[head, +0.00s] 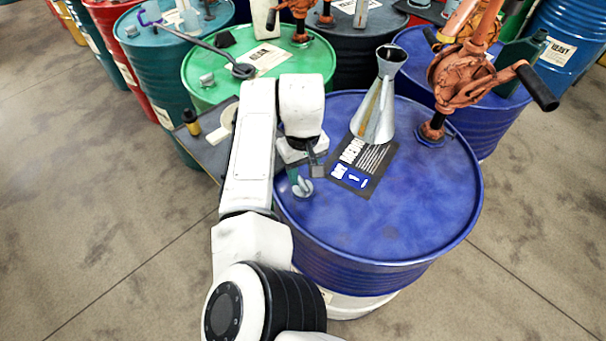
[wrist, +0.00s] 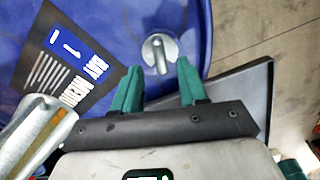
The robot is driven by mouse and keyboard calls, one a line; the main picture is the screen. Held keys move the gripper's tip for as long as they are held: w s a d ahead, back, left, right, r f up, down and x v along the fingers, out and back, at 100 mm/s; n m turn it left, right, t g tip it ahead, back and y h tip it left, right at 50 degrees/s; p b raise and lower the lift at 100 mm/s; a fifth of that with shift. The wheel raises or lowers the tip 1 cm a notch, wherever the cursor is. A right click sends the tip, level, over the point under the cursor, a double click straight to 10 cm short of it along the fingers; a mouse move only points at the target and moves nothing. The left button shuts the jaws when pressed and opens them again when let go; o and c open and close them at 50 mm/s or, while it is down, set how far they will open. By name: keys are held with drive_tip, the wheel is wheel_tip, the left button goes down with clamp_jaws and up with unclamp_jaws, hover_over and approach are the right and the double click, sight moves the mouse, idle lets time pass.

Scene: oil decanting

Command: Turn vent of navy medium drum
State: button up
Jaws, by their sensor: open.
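The navy medium drum (head: 420,215) stands in front of me, its blue top facing up, with a dark label (head: 362,170) reading medium. Its vent (head: 302,188) is a small silver cap with a raised bar, near the left rim of the top. In the wrist view the vent (wrist: 159,52) lies just beyond the fingertips, between their lines and clear of them. My gripper (wrist: 158,75) has green fingers, is open and holds nothing. In the head view my gripper (head: 303,178) is at the vent, and partly covers it.
A metal funnel (head: 377,105) stands on the drum top beside the label. An orange hand pump (head: 462,75) with a black handle rises at the back right. A dark tray (head: 212,150) is left of the drum. A green drum (head: 318,65) stands behind. The front of the drum top is clear.

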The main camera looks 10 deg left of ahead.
sight(303, 182)
drive_tip(key=shift+f, duration=1.6)
clamp_jaws()
